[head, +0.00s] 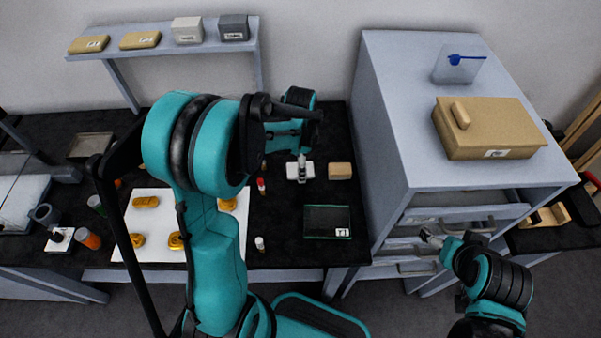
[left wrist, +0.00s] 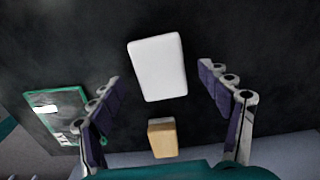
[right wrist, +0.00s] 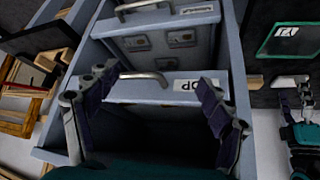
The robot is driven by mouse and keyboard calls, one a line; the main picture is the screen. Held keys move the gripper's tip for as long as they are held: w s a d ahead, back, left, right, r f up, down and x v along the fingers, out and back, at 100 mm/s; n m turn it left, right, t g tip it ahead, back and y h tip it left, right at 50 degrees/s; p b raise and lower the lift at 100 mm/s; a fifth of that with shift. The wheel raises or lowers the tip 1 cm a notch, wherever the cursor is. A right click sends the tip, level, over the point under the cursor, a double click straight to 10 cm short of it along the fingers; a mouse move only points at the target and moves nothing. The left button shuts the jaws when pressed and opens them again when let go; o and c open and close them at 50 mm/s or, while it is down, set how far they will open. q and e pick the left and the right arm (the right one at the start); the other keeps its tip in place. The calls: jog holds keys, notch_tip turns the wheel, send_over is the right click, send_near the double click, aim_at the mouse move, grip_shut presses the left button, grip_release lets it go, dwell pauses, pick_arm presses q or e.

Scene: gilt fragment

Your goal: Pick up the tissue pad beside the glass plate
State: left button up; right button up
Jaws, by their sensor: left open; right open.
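The tissue pad (head: 294,172) is a small white block on the black bench top, right of the white sheet. It shows whole in the left wrist view (left wrist: 157,67). The glass plate (head: 327,216), dark with a green edge and a white label, lies nearer me and slightly right; it also shows at the left of the left wrist view (left wrist: 62,112). My left gripper (head: 302,160) is open and empty above the pad, which appears between its fingers; contact cannot be told. My right gripper (head: 430,236) is open by the drawers.
A tan block (head: 340,171) lies close right of the pad. A red-capped vial (head: 261,187) stands to its left. The white sheet (head: 155,222) bears several gold pieces. The grey drawer cabinet (head: 385,150) bounds the right. A drawer handle (right wrist: 145,78) shows between my right fingers.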

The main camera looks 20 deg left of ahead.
pick_arm(q)
jog(key=shift+f, duration=0.65)
jog(key=shift+r, duration=0.1)
jog(key=shift+c, duration=1.2)
jog(key=c, duration=0.6)
jog(key=shift+c, duration=0.2)
